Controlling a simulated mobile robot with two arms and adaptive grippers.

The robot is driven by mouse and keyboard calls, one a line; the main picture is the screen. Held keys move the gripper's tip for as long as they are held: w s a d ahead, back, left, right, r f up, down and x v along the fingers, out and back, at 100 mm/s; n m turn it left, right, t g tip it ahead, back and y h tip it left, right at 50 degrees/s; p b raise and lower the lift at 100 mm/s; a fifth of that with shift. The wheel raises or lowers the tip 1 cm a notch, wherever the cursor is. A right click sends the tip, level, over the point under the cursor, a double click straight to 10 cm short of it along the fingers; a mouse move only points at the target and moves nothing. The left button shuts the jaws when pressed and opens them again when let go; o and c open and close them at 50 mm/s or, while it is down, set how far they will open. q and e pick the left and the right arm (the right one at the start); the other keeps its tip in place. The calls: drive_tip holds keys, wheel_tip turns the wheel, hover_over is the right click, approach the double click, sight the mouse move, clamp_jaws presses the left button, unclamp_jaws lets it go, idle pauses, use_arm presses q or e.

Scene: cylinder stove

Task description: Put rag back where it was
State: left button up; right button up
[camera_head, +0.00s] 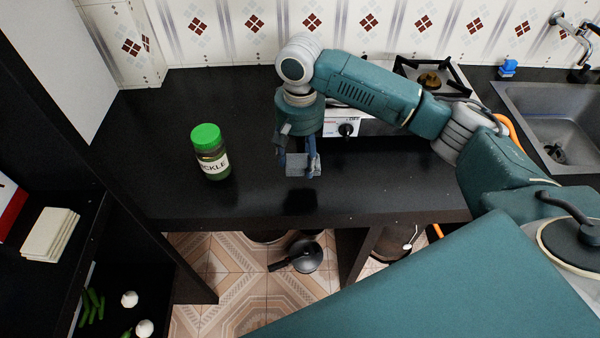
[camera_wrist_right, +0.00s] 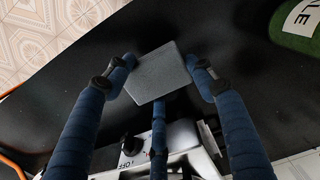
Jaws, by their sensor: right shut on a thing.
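The rag (camera_head: 305,165) is a small grey, flat, square piece. My right gripper (camera_head: 300,158) is shut on it, over the black counter in front of the stove. In the right wrist view the rag (camera_wrist_right: 160,74) sits between the blue fingers of the gripper (camera_wrist_right: 160,82). A dark patch shows on the counter below the rag, and I cannot tell how high the rag is above the counter. My left gripper is not in view.
A pickle jar (camera_head: 210,153) with a green lid stands on the counter (camera_head: 250,205) to the left. The stove (camera_head: 350,122) is behind my right arm. A sink (camera_head: 555,115) and a small blue item (camera_head: 508,68) are at the right. The counter between jar and gripper is clear.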

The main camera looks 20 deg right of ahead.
sight(300, 183)
drive_tip(key=shift+f, duration=3.5)
drive_tip(key=shift+f, duration=0.1)
drive_tip(key=o, duration=1.1)
wheel_tip(300, 183, up, 12)
drive_tip(key=shift+r+b, duration=0.1)
drive_tip(key=shift+b, duration=0.35)
